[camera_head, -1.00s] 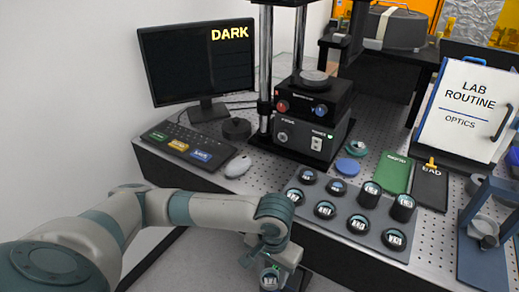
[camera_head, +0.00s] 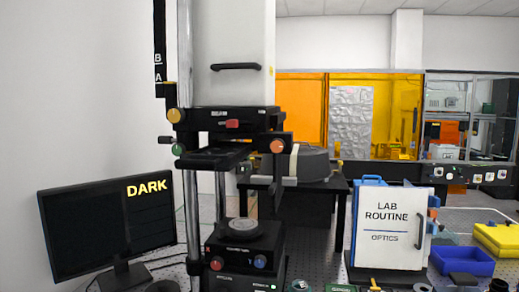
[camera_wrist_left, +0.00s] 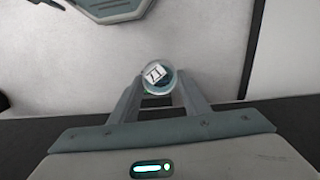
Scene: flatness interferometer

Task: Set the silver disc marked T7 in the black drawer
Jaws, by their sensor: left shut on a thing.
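A round, shiny silver disc (camera_wrist_left: 158,77) with a white label, which seems to read T7, is between the fingertips of my left gripper (camera_wrist_left: 158,88) in the left wrist view. My left gripper is shut on the disc. Neither gripper shows in the head view.
A monitor (camera_head: 105,225) reading DARK stands left of the instrument. A white LAB ROUTINE board (camera_head: 392,225), a blue bin (camera_head: 463,261) and a yellow case (camera_head: 498,238) stand to the right. Most of the bench top is below the head view.

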